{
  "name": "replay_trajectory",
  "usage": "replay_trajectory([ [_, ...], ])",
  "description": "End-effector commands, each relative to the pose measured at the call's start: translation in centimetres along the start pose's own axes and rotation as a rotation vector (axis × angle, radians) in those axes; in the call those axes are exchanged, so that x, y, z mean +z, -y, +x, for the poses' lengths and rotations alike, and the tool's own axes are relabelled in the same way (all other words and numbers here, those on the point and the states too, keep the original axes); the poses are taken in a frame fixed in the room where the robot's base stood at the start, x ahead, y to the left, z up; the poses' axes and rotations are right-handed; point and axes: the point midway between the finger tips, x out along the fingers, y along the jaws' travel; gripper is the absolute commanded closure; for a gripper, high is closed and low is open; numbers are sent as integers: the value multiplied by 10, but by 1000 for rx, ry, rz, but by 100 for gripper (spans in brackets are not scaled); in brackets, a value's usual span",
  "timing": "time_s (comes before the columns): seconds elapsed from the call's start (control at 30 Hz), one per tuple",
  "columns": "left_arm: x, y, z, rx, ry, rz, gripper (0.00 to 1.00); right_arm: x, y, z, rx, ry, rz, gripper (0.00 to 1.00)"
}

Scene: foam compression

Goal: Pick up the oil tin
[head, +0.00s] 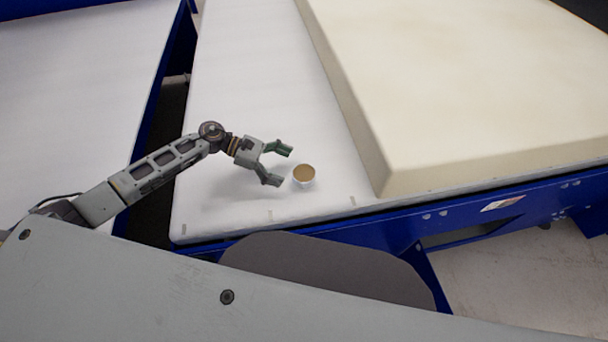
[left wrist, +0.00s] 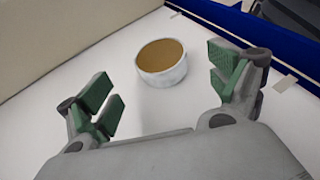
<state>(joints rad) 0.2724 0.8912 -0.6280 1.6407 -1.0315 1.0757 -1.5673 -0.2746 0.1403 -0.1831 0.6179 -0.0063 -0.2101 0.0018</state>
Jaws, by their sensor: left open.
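The oil tin (head: 304,174) is a small round white tin with a brown top. It stands upright on the white table surface (head: 228,205). In the left wrist view the tin (left wrist: 162,63) is ahead of the fingers, in the gap between them. My left gripper (head: 277,166) is open, with green finger pads, and comes at the tin from the left. Its fingertips are close to the tin, and I see no grip on it. My right gripper is not in view.
A large cream foam block (head: 470,90) lies on the table right of the tin. The table has a blue frame (head: 470,208) along its near edge. Another white table (head: 75,85) stands at the left, across a dark gap. The white surface behind the gripper is clear.

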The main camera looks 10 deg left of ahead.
Motion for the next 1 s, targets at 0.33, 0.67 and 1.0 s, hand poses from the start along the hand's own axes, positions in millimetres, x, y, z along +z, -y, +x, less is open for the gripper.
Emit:
replay_trajectory([
  [0.33, 0, 0, 6, 1, -1, 0, 8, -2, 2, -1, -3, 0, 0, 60],
  [0.67, 3, 0, 16, -1, 2, 0, 8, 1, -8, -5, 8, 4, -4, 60],
  [1.0, 4, 0, 50, 0, 1, 0, 8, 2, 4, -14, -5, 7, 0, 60],
])
